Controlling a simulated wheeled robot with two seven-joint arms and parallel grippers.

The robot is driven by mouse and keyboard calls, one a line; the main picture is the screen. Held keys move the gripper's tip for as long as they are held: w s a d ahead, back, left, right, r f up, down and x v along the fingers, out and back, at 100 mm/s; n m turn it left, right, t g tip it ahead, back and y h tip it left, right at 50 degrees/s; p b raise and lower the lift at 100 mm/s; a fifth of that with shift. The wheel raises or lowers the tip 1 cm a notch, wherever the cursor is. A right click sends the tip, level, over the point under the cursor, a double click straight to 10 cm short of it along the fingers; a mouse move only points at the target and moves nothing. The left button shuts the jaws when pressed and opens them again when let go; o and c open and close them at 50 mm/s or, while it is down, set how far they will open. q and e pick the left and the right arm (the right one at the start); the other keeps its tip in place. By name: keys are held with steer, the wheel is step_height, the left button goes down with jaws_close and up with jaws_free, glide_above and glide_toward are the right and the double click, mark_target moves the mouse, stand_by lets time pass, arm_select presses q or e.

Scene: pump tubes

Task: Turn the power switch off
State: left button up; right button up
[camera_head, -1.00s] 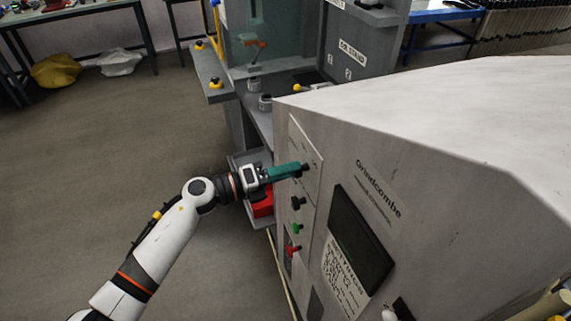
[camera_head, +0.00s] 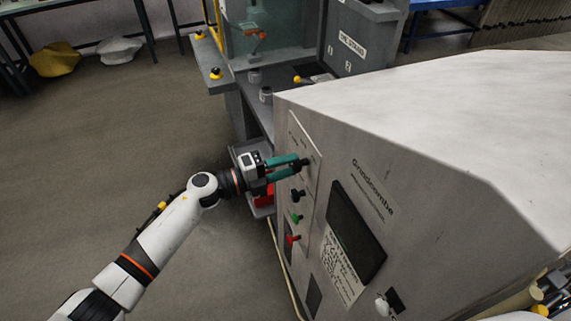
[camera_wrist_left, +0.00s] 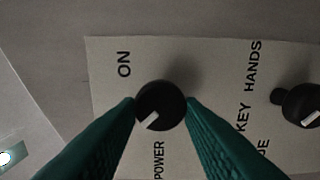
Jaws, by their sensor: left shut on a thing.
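The power switch is a round black knob (camera_wrist_left: 160,106) with a white pointer mark, on the machine's pale control panel (camera_head: 301,142). In the left wrist view the pointer aims down and left; "ON" is printed above left and "POWER" below. My left gripper (camera_head: 301,166) has its two teal fingers on either side of the knob, shut on it; the gripper also shows in the left wrist view (camera_wrist_left: 160,103). In the head view the fingers partly cover the knob (camera_head: 306,161). Any other position label is hidden. My right gripper is not in view.
A second black knob (camera_head: 297,195), a green button (camera_head: 296,218) and a red button (camera_head: 292,239) sit below on the panel. A dark screen (camera_head: 355,232) is to the right. A grey workbench (camera_head: 240,84) stands behind. Open floor lies left.

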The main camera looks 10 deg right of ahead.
arm_select(q)
steer(key=o, duration=0.9)
steer(key=shift+o, duration=0.2)
steer(key=s+a+b, duration=0.2)
steer(key=a+b, duration=0.1)
steer(key=a, duration=0.8)
steer(key=shift+s+a, duration=0.15)
steer(key=shift+a, duration=0.25)
